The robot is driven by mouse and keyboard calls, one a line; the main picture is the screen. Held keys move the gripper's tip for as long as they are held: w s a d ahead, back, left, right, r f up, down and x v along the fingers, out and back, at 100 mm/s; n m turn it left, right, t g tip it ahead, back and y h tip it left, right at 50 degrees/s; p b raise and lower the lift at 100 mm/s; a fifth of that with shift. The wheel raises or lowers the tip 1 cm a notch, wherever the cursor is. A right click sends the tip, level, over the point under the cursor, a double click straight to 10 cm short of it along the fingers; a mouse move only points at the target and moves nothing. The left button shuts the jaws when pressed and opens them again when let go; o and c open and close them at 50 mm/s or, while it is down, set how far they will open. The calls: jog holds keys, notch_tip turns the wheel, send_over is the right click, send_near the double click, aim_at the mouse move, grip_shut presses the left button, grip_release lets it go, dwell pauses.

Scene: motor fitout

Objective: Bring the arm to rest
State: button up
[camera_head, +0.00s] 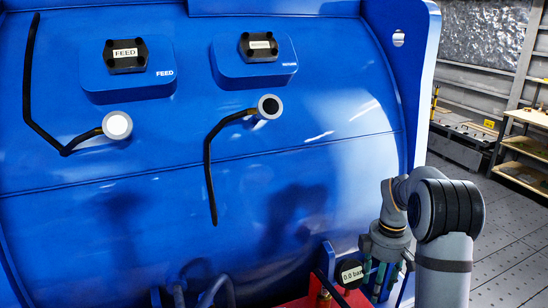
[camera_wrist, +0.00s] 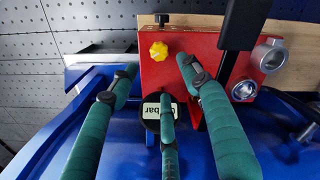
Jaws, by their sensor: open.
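My arm shows at the lower right of the head view, in front of the blue machine's right side. My gripper (camera_head: 378,278) points downward there, beside a round gauge (camera_head: 350,273) reading 0.0 bar. In the wrist view, my gripper (camera_wrist: 160,80) has its green-wrapped fingers spread apart with nothing held between them. The gauge (camera_wrist: 152,110) shows beyond the fingers, partly covered by the middle one. I cannot tell whether any finger touches it.
The blue machine (camera_head: 130,220) fills most of the head view, with FEED block (camera_head: 125,55), a second block (camera_head: 258,46) and two black cables. A red panel (camera_wrist: 205,55) with yellow knob (camera_wrist: 158,50) lies below my gripper. Open floor (camera_head: 505,240) shows at right, near shelving (camera_head: 525,150).

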notch_tip(320, 180, down, 11)
jog(key=shift+s+r, duration=0.1)
dwell(0.3)
jog(key=shift+r, duration=0.15)
